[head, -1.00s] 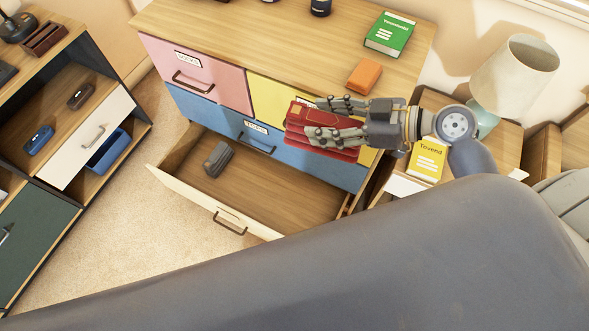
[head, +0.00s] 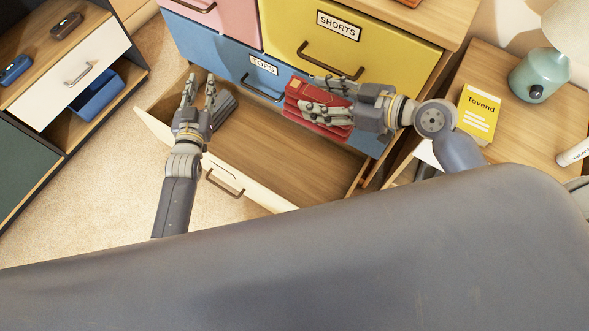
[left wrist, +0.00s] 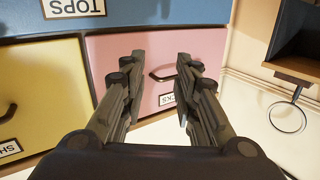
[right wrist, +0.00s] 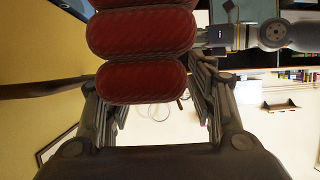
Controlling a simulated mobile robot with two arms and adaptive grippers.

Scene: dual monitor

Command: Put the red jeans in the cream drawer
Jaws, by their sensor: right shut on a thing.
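The red jeans (head: 322,112) are a folded bundle held by my right gripper (head: 312,95), in front of the blue and yellow drawers. In the right wrist view the jeans (right wrist: 140,45) show as stacked red rolls between the fingers. The cream drawer (head: 275,150) is pulled open at the bottom of the dresser, lower left of the jeans, with a wooden inside. A dark grey folded item (head: 226,102) lies at its left end. My left gripper (head: 200,92) is open and empty over the drawer's left end, near that grey item; its open fingers (left wrist: 157,70) also show in the left wrist view.
The blue TOPS drawer (head: 225,60) and yellow SHORTS drawer (head: 380,50) are shut above. A nightstand with a yellow book (head: 478,112) and teal lamp (head: 540,75) stands right. A shelf unit with a blue bin (head: 97,95) stands left. Carpet (head: 90,195) between is clear.

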